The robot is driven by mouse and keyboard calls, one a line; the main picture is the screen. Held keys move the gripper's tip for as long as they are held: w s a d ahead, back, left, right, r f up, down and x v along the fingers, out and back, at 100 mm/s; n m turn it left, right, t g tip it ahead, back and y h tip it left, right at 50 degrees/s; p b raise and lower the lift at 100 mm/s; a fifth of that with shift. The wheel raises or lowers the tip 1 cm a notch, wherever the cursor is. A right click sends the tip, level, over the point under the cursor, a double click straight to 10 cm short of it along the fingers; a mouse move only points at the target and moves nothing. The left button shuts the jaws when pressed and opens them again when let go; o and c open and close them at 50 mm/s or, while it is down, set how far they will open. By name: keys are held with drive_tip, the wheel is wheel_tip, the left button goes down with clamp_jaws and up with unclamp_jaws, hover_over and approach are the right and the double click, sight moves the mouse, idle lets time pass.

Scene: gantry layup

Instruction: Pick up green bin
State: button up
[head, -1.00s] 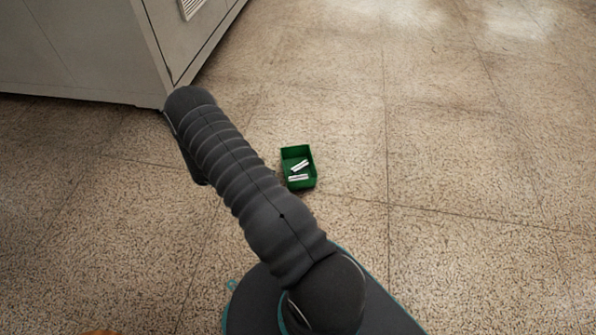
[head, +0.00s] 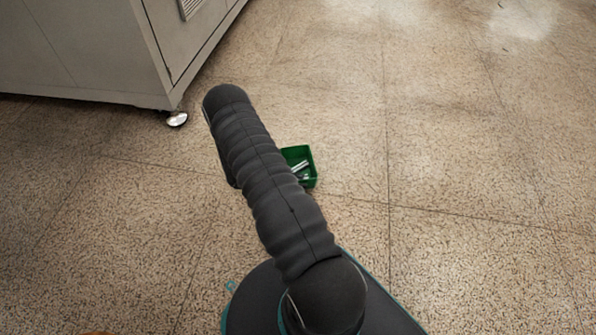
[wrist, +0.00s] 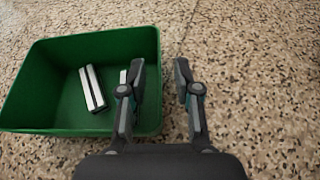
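The green bin (head: 308,172) stands on the floor just right of my arm, which hides its left part in the head view. In the wrist view the green bin (wrist: 62,118) fills the left side, with white-and-dark bar-like pieces (wrist: 92,88) inside. I cannot tell how high the fingertips are over the rim. The gripper is hidden in the head view.
A large grey cabinet (head: 95,50) stands at the upper left, with a caster (head: 177,119) under its near corner. The speckled tiled floor (head: 470,190) is clear to the right and beyond the bin.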

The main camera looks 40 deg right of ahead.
drive_tip(key=shift+x, duration=1.05)
clamp_jaws()
drive_tip(key=shift+r, duration=0.2)
